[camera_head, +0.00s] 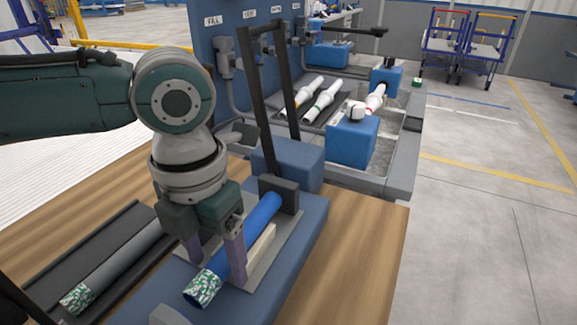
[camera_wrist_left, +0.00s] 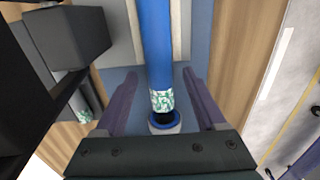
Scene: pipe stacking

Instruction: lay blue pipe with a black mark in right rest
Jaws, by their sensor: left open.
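A blue pipe (camera_head: 245,224) lies along a grey plate on a blue base, its near end wrapped in a green-and-white patterned band. I can see no black mark on it. My left gripper (camera_head: 217,270) is open and points down over the pipe near the banded end, one finger on each side. In the left wrist view the blue pipe (camera_wrist_left: 156,45) runs between the spread purple fingers of the left gripper (camera_wrist_left: 160,78), with gaps on both sides. A grey pipe (camera_head: 125,262) with a similar band lies in a dark tray to the left. My right gripper is out of view.
A tall black frame (camera_head: 287,90) rises beyond the blue pipe's far end. Farther back, a grey bench holds white pipes (camera_head: 322,100) and a blue block (camera_head: 352,142). The wooden tabletop (camera_head: 365,250) is clear on the right. Carts (camera_head: 467,48) stand far off.

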